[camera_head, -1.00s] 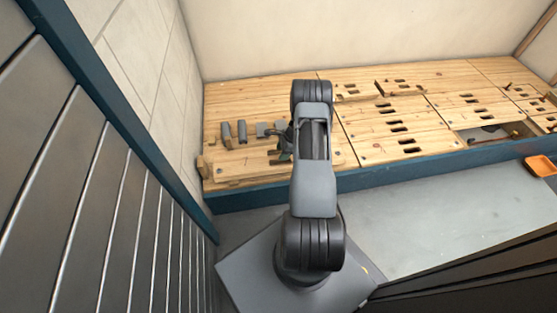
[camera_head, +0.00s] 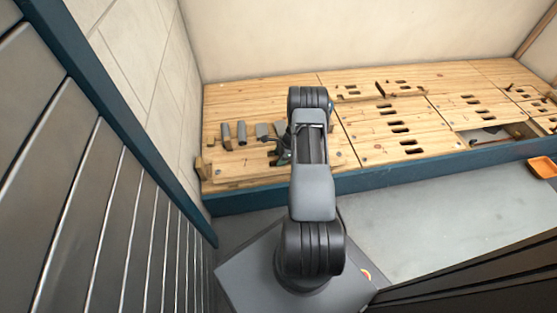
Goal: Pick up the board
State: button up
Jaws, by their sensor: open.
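The wooden workbench top (camera_head: 405,112) is made of several pale planks and panels, many with dark slots. A narrow pale board (camera_head: 232,180) lies along the front left edge of the bench; I cannot tell if this is the task's board. My gripper (camera_head: 281,154) is over the left part of the bench, left of my arm. It is open, but it is small and partly hidden by my arm. I see nothing held in it, and I cannot tell if it touches anything.
Several grey cylinders and blocks (camera_head: 241,132) stand on the bench left of my gripper. A tiled wall (camera_head: 140,60) rises close on the left. An opening (camera_head: 490,134) in the bench and an orange bin (camera_head: 541,168) are at right. The grey floor (camera_head: 440,215) is clear.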

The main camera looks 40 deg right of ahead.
jog(key=shift+c, duration=0.5)
grip_shut()
dwell(0.3)
